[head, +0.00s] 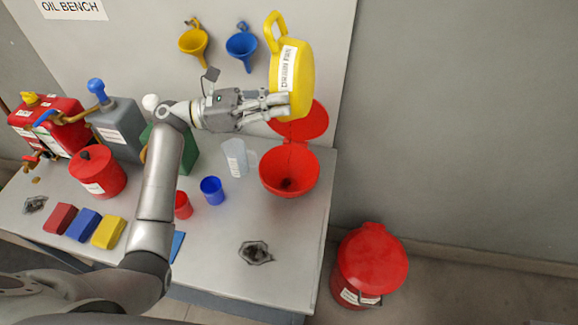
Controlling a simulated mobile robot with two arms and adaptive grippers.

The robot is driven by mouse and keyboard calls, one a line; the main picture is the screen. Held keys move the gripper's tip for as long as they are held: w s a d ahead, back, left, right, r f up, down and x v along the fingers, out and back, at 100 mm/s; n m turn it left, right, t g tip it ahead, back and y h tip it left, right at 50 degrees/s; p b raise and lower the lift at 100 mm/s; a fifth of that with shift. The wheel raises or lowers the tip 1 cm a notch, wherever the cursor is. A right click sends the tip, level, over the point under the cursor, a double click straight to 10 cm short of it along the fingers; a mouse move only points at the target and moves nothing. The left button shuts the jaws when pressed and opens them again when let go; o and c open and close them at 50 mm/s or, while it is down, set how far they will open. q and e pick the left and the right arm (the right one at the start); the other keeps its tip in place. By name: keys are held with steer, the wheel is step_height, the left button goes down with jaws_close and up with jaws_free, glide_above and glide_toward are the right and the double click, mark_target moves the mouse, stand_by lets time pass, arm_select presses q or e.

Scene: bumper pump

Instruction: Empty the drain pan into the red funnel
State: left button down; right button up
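The yellow drain pan (300,65), with a white label on its side, is held up on edge, steeply tilted, above the red funnel. Its handle loop is at the top. My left gripper (282,103) is shut on the lower left part of the pan; the far finger is partly hidden. The red funnel (271,180) stands on the bench at its right end, with its round red lid (315,122) raised behind it. Dark matter shows at the bottom of the funnel. A thin dark line shows between pan and funnel; I cannot tell if it is liquid. My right gripper is not in view.
A clear jug (234,157), a blue cup (212,190) and a red cup (183,205) stand left of the funnel. Cans and several cloths lie further left. A yellow funnel (193,45) and a blue funnel (241,47) hang behind. A red bin (370,265) stands on the floor.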

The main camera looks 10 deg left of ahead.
arm_select(q)
steer(key=shift+w+a+f+n+h, duration=0.1)
steer(key=shift+a+n+h, duration=0.2)
steer(key=shift+a+h, duration=0.2)
steer(key=a+n+t+h+b, duration=0.5)
steer(key=t+b, duration=0.1)
steer(key=shift+w+a, duration=0.1)
steer(key=shift+a, duration=0.1)
stand_by(0.9)
